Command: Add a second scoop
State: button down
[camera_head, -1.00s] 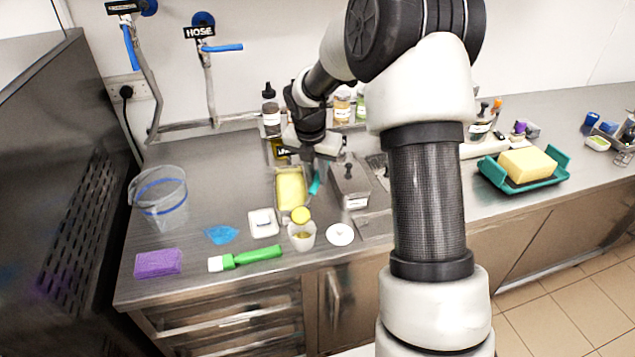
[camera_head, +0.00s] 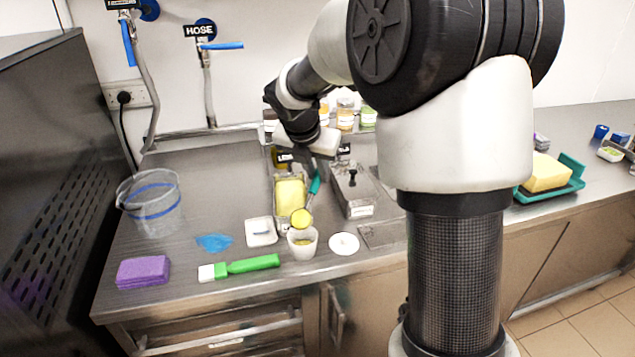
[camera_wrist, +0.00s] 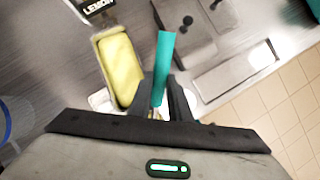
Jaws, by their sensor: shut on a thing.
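My gripper (camera_head: 318,168) is shut on the teal handle of a scoop (camera_head: 314,186), which also shows between my fingers in the wrist view (camera_wrist: 163,62). The scoop's head carries a round yellow portion (camera_head: 301,219). It appears just above the white cup (camera_head: 303,254), which has some yellow inside. Whether it touches the cup I cannot tell. The pan of yellow ice cream (camera_head: 278,209) stands behind and left of the cup; its label in the wrist view reads "LEMON" (camera_wrist: 97,6). In the wrist view, the scoop's head is hidden.
A lidded steel container (camera_head: 357,211) stands close right of the scoop. A small white dish (camera_head: 262,242) and a white disc (camera_head: 344,243) flank the cup. A green-handled tool (camera_head: 248,264) lies in front. A clear bucket (camera_head: 150,205) and purple sponge (camera_head: 143,271) are left.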

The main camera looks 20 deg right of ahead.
aim_at(317, 173)
jog(key=shift+s+a+r+t+h+b, duration=0.6)
jog(key=shift+s+t+h+b, duration=0.25)
jog(key=shift+b, duration=2.5)
jog(key=shift+s+a+r+t+h+b, duration=0.6)
jog(key=shift+t+b, duration=0.35)
jog(key=shift+b, duration=2.35)
jog(key=b, duration=0.1)
jog(key=s+b, duration=0.1)
jog(key=b, duration=0.1)
jog(key=shift+a+r+t+h, duration=0.15)
jog(key=shift+a+t+h, duration=0.1)
jog(key=shift+t, duration=0.15)
jog(key=shift+s+a+r+t+h, duration=0.35)
jog(key=shift+s+a+t+h, duration=0.15)
jog(key=shift+s+t, duration=0.2)
jog(key=shift+s+a+r+t+h, duration=0.35)
jog(key=shift+s+a+t+h, duration=0.15)
jog(key=shift+s+t, duration=0.15)
